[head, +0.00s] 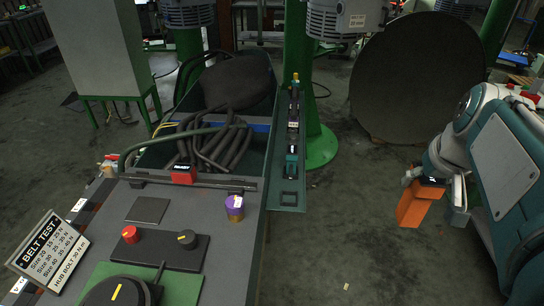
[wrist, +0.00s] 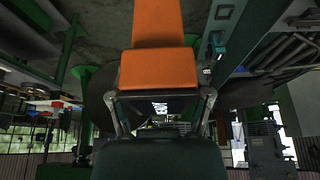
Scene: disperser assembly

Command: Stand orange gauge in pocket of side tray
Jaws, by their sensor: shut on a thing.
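The orange gauge (head: 413,206) is a block-shaped orange piece hanging below my gripper (head: 430,182) at the right of the head view. The gauge also fills the upper middle of the wrist view (wrist: 157,69), between the two fingers. My gripper is shut on it, and it hangs slightly tilted over the floor, clear of the bench. The side tray (head: 289,185) is a narrow dark green tray along the right side of the bench, left of my gripper. Several small tools and parts stand in it. Its pockets are too small to make out clearly.
A green post (head: 316,130) stands behind the tray.

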